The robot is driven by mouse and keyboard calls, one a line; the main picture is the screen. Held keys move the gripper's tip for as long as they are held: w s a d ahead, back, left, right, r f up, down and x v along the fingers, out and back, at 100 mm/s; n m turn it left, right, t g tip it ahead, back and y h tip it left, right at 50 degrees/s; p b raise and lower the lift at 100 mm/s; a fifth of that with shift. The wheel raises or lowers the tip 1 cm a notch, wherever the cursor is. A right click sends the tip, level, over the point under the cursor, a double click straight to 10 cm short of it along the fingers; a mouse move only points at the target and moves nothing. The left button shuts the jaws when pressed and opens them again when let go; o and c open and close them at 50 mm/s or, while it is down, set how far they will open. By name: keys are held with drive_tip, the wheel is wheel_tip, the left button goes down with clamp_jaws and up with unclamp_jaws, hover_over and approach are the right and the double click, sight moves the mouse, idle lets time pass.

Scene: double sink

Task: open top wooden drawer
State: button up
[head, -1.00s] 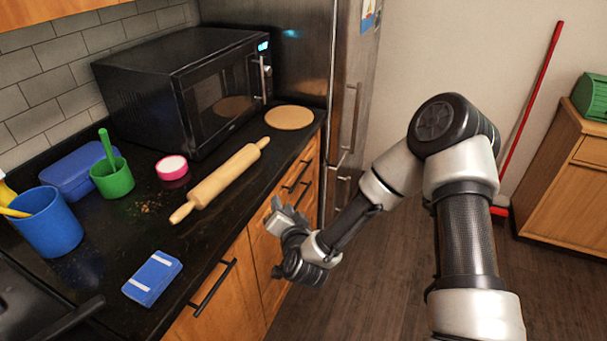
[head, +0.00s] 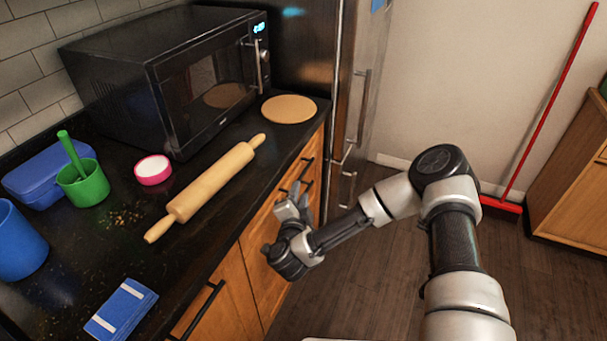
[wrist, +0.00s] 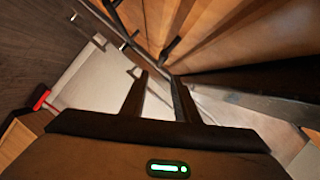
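The top wooden drawer (head: 311,150) is at the far right end of the counter, just under the black worktop and beside the fridge. It looks shut. A dark bar handle (head: 306,166) is on the drawer fronts there, partly behind my gripper. My gripper (head: 292,197) is in front of the wooden fronts, near the handles. In the wrist view, my gripper (wrist: 160,78) has its two dark fingers apart, with nothing between them. Wooden fronts with dark bar handles (wrist: 170,46) show beyond the fingertips. I cannot tell whether the fingers touch a handle.
The black worktop (head: 120,260) holds a rolling pin (head: 205,190), a round board (head: 289,109), cups and a microwave (head: 165,75). A steel fridge (head: 352,110) stands right of the drawers. A red broom (head: 545,110) leans farther right. The floor (head: 390,270) is clear.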

sight(303, 176)
drive_tip(key=b+x, duration=0.1)
drive_tip(key=x, duration=1.1)
drive_tip(key=shift+w, duration=0.1)
clamp_jaws()
